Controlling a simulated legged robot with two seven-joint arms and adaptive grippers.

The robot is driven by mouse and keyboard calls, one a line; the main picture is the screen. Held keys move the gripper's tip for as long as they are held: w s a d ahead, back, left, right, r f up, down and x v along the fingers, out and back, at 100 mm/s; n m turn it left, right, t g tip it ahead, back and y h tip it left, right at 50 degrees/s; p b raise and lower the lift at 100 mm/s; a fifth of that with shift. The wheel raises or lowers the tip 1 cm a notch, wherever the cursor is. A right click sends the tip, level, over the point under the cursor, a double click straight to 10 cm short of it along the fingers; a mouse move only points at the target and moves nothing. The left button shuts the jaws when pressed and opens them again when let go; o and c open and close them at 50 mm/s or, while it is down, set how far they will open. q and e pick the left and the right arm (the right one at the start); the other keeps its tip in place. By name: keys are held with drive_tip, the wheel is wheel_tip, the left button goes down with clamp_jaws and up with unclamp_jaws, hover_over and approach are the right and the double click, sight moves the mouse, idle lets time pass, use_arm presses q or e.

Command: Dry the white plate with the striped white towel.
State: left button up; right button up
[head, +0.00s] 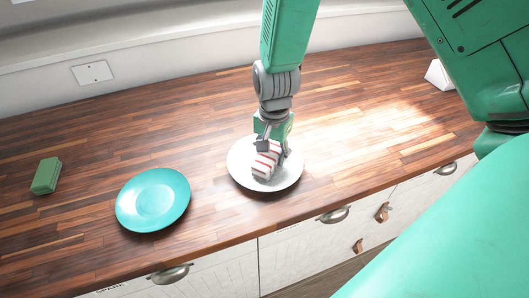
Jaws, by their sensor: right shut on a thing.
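The white plate (239,168) lies on the wooden counter near its front edge, in the middle of the head view. My right gripper (270,152) points down over the plate and is shut on the striped white towel (265,164). The towel is a small folded bundle with red stripes. It is within the plate's outline and looks to be at its surface, though contact is partly hidden by the fingers. My left gripper does not show.
A teal plate (153,200) lies to the left of the white plate, with a gap between. A green block, perhaps a sponge (46,175), lies at the far left. A white object (438,75) stands at the back right. The wooden counter (370,130) is clear to the right.

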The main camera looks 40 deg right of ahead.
sight(257, 158)
drive_tip(key=shift+o, duration=0.2)
drive_tip(key=shift+s+d+f, duration=0.15)
drive_tip(key=shift+s+d, duration=0.25)
drive_tip(key=shift+d, duration=0.1)
drive_tip(key=shift+w+a+p, duration=0.35)
drive_tip(key=shift+a+p, duration=0.05)
drive_tip(key=shift+a, duration=0.35)
drive_tip(key=shift+w+a+p, duration=0.3)
drive_tip(key=shift+a+p, duration=0.05)
drive_tip(key=shift+a, duration=0.4)
drive_tip(key=shift+c, duration=0.2)
drive_tip(key=shift+w+a, duration=0.15)
drive_tip(key=shift+a, duration=0.8)
drive_tip(key=shift+d, duration=0.1)
drive_tip(key=shift+w+d+r+p, duration=0.1)
drive_tip(key=shift+w+d+p, duration=0.1)
drive_tip(key=shift+d, duration=0.65)
drive_tip(key=shift+w+d+r+p, duration=0.15)
drive_tip(key=shift+d+p, duration=0.1)
drive_tip(key=shift+d, duration=0.6)
drive_tip(key=shift+w+d+f+p, duration=0.1)
drive_tip(key=shift+w+d+p, duration=0.1)
drive_tip(key=shift+d, duration=0.65)
